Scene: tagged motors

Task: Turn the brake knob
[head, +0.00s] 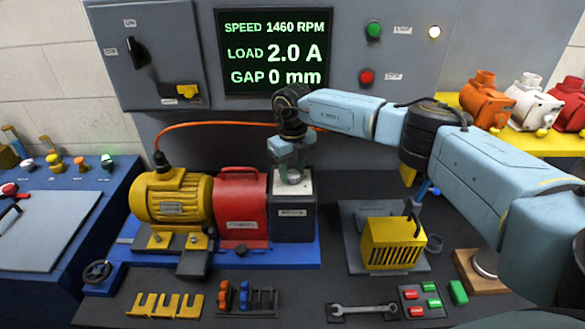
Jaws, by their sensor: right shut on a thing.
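The brake (291,222) is a dark grey block with a light top plate, at the right end of the motor row. Its knob (293,177) is on top and mostly hidden by the fingers. My right gripper (292,172) points down from above and is shut on the knob. The display (275,50) behind reads speed 1460 RPM, load 2.0 A and gap 0 mm. My left gripper is not in view.
A yellow motor (171,199) and a red coupling guard (240,207) stand left of the brake on a blue base. An orange cable (220,124) runs behind them. A yellow slotted box (392,243) stands to the right. A wrench (362,311) lies in front.

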